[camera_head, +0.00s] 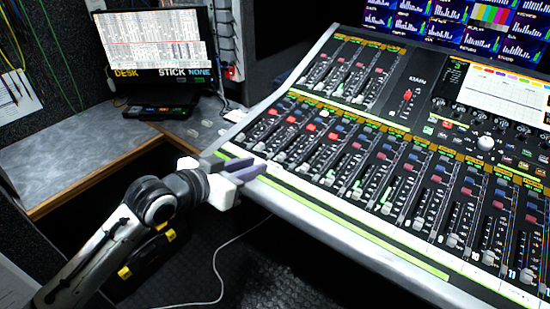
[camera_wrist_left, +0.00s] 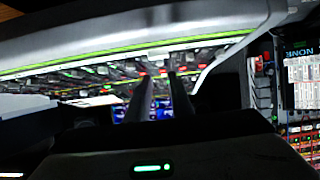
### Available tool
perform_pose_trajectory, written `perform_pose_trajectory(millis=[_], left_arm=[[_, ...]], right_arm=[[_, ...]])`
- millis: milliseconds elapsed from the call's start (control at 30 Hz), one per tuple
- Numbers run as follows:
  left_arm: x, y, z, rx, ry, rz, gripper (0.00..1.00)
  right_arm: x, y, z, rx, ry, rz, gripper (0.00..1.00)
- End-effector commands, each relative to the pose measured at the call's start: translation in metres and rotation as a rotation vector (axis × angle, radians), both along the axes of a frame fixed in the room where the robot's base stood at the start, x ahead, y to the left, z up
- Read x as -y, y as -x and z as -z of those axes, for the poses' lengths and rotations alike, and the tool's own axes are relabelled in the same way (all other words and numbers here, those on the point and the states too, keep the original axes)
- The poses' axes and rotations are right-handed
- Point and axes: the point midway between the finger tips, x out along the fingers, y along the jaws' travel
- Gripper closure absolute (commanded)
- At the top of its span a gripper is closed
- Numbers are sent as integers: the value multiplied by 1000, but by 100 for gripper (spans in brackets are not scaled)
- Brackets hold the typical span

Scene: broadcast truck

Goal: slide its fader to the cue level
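The mixing console (camera_head: 340,224) slopes across the right of the head view. A long row of channel faders runs along its front, with light caps such as the leftmost fader cap (camera_head: 240,137). A second, shorter fader bank (camera_head: 345,72) lies behind. Which fader is meant, and where the cue level lies, I cannot tell. My left gripper (camera_head: 262,168) is over the console's front left edge, short of the nearest caps. Its two fingers stand apart with nothing between them, as the left wrist view (camera_wrist_left: 162,95) also shows. My right gripper is not in view.
Meter screens (camera_head: 440,20) rise behind the console. A white cable (camera_head: 218,265) hangs below the gripper. The space above the faders looks clear.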

Motion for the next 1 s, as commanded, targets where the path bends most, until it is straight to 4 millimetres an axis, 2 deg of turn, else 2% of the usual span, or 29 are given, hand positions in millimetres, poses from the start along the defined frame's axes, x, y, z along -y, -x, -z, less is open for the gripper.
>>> perform_pose_trajectory(millis=[500, 700, 1000], left_arm=[[45, -62, 31, 1, 1, 0, 80], [53, -72, 37, 2, 0, -1, 80], [54, -74, 37, 3, 0, 1, 80]], right_arm=[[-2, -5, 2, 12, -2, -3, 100], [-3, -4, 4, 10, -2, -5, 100], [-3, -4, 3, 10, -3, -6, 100]])
